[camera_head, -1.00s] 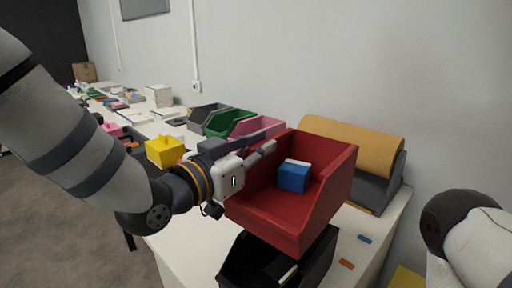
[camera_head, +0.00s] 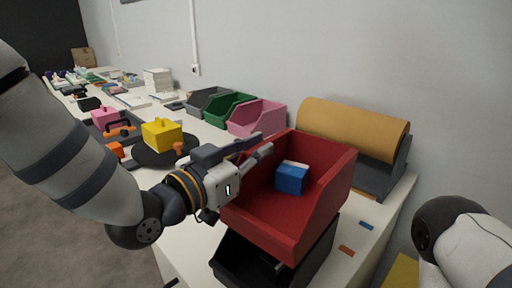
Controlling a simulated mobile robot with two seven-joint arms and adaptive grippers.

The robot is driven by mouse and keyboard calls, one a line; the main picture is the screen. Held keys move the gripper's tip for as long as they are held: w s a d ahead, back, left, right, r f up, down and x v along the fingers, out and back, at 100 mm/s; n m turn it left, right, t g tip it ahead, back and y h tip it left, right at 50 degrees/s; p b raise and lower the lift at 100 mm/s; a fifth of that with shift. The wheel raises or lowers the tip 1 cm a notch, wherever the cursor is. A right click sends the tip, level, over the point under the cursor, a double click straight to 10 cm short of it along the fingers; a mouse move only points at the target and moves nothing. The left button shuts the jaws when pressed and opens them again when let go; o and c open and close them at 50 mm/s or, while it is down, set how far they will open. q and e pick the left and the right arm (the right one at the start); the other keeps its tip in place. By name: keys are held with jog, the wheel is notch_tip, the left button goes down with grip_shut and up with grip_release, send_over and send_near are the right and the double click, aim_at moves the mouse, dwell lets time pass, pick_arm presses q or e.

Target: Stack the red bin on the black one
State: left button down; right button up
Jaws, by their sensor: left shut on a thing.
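The red bin (camera_head: 290,226) is in the middle of the head view, upright, with a blue and white box (camera_head: 292,177) inside it. The black bin (camera_head: 320,257) is directly below it on the table, mostly hidden by the red bin. The red bin's underside is at or just above the black bin's rim; I cannot tell if they touch. My left gripper (camera_head: 264,146) comes in from the left and is shut on the red bin's left wall. My right arm shows at the right edge, but its gripper is out of view.
Pink (camera_head: 257,117), green (camera_head: 228,109) and grey (camera_head: 207,99) bins stand behind along the wall. A brown roll (camera_head: 352,130) in a grey holder is behind the red bin. A yellow box (camera_head: 161,134) is at the left. Small flat pieces lie to the right.

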pick_arm(q)
jog(key=shift+f, duration=0.55)
jog(key=c, duration=1.6)
grip_release()
jog(key=shift+o, duration=0.2)
jog(key=shift+s+f, duration=0.1)
jog(key=v, duration=0.7)
jog(key=shift+s+a, duration=0.1)
jog(key=shift+a, duration=0.05)
